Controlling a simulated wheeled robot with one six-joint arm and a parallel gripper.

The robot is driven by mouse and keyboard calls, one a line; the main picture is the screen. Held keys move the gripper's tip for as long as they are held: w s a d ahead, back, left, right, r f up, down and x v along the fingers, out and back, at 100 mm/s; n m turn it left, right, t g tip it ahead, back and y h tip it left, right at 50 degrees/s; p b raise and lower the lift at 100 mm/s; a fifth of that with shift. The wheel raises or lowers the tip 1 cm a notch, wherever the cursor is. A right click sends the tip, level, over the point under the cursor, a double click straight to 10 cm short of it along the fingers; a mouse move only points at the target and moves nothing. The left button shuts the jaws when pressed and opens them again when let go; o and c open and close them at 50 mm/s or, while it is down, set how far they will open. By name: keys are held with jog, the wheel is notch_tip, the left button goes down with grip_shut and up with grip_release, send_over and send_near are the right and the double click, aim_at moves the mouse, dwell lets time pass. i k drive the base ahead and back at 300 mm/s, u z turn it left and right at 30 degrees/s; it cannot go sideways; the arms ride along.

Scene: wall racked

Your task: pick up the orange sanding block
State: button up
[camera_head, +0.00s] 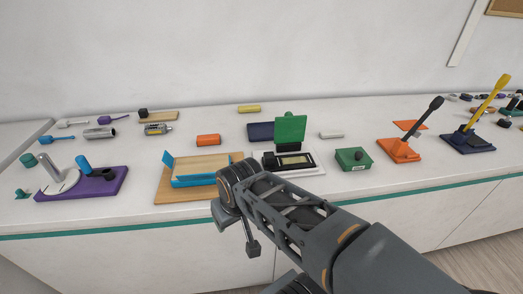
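An orange block (208,140), which looks like the sanding block, lies flat on the white counter, left of centre and towards the back. It sits behind the wooden board with the blue frame and is fully visible. My arm reaches in from the lower right and bends at the counter's front edge, with a dark part hanging below the bend. I cannot make out any gripper fingers. Nothing of my arm touches the orange block.
The board with the blue frame (195,181) stands in front of the block. A dark blue flat piece (260,132) and an upright green plate (291,129) are to its right. A grey cylinder (100,133) lies left. Bare counter surrounds the block.

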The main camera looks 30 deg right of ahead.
aim_at(207, 139)
jog(key=k, duration=0.5)
jog(key=u, duration=1.35)
jog(key=i, duration=1.05)
jog(key=z, duration=2.15)
jog(key=i, duration=0.5)
jog(key=z, duration=0.05)
